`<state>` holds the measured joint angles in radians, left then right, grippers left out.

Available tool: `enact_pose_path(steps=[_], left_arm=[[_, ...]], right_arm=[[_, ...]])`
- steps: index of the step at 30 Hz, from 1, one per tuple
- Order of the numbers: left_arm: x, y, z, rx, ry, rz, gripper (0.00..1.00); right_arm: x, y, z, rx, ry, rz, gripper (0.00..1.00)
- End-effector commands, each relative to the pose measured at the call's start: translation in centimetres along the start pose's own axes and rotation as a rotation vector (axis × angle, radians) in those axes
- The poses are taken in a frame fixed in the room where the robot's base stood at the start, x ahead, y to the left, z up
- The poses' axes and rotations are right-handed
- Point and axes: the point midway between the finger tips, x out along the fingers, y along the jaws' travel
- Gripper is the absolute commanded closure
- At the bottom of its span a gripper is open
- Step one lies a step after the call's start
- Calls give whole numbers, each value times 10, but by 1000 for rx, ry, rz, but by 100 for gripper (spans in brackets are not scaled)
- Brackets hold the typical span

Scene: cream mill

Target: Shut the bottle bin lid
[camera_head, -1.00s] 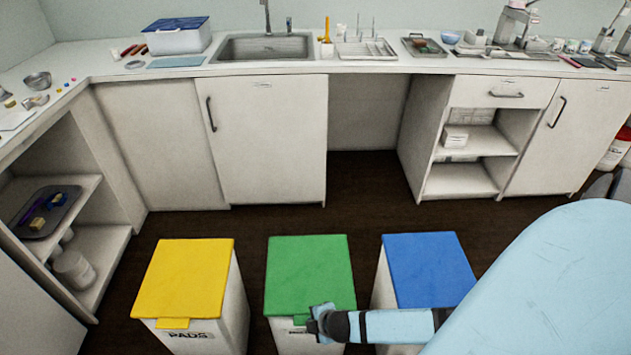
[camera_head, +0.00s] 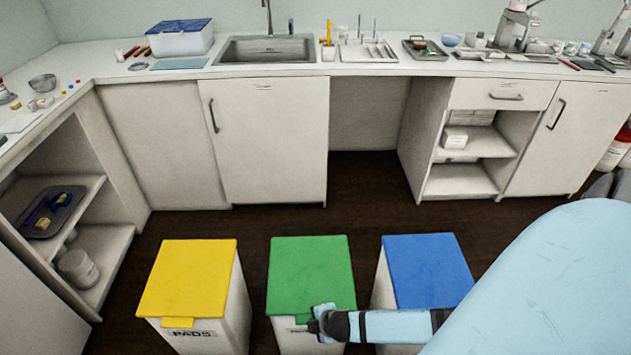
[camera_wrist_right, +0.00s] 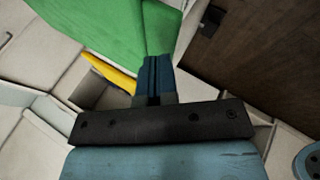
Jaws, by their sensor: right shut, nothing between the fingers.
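Three white bins stand in a row on the floor, and their lids all lie flat and closed. The yellow lid (camera_head: 188,277) is on the bin labelled PADS. The green lid (camera_head: 311,275) is in the middle, with its bin's label mostly hidden by my right gripper (camera_head: 318,320). The blue lid (camera_head: 428,270) is on the right, with its bin's front hidden by my right arm. I cannot read which bin is for bottles. My right gripper is shut and empty at the front edge of the green lid. In the wrist view its fingers (camera_wrist_right: 153,72) overlap the green tab; contact is unclear.
A white counter (camera_head: 380,69) with a sink (camera_head: 262,48) runs behind the bins. An open shelf with a dark tray (camera_head: 50,212) is at the left. Dark floor (camera_head: 330,200) lies clear between bins and cabinets.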

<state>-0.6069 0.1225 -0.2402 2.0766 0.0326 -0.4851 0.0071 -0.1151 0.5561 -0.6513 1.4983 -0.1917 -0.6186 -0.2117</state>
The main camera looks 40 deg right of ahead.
Motion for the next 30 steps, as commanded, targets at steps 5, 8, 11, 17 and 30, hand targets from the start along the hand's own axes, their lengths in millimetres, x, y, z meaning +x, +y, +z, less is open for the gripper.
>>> enact_pose_path(steps=[5, 8, 11, 17, 30], left_arm=[[-7, -1, -4, -13, -22, -7, 57], [-9, -3, -4, -9, -23, -11, 57], [-10, -3, -7, -6, -15, -11, 57], [-11, -2, -12, 0, -5, -8, 57], [-12, -4, -11, 14, -9, -7, 57]], right_arm=[[-33, 11, -2, -1, 2, 9, 100], [-55, 2, -4, -2, 3, 11, 100], [-74, -6, -5, -1, 1, 13, 100], [-98, -17, -6, -2, 2, 17, 100], [-104, -20, -7, -3, 1, 18, 100]])
